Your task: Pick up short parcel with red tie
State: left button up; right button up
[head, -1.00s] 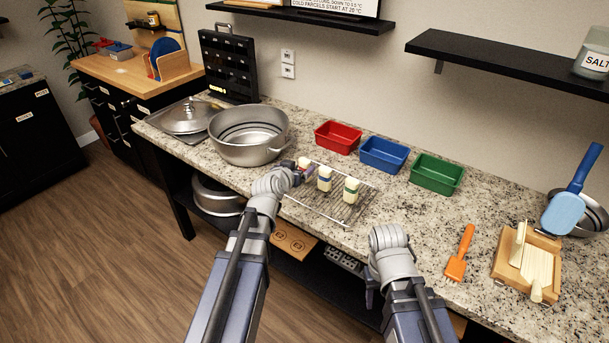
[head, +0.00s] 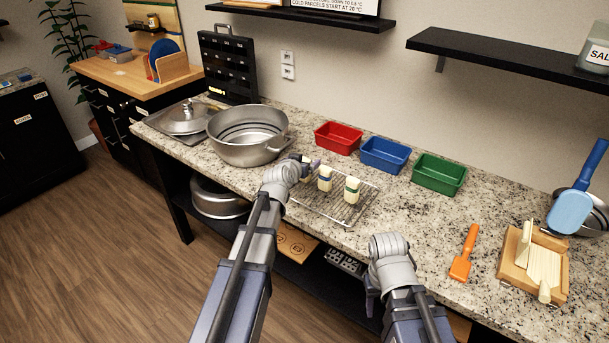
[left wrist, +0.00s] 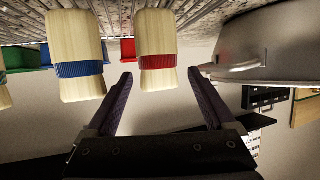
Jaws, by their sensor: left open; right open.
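The parcel with the red tie (left wrist: 157,45) is a pale upright block with a red band. In the left wrist view, which is upside down, it appears between the tips of my open left gripper (left wrist: 160,76), with a gap on each side. In the head view my left gripper (head: 309,164) mostly hides this parcel at the rack's left end. A parcel with a blue tie (head: 325,179) and one with a green tie (head: 352,190) stand beside it on the wire rack (head: 340,213). My right gripper (head: 371,300) is open and empty before the counter edge.
A large steel pot (head: 248,150) stands left of the rack, close to my left gripper. Red (head: 338,138), blue (head: 384,155) and green (head: 438,174) bins line the back.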

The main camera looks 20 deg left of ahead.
pick_arm(q)
jog(key=shift+w, duration=0.1)
jog(key=shift+c, duration=0.3)
grip_shut()
dwell(0.4)
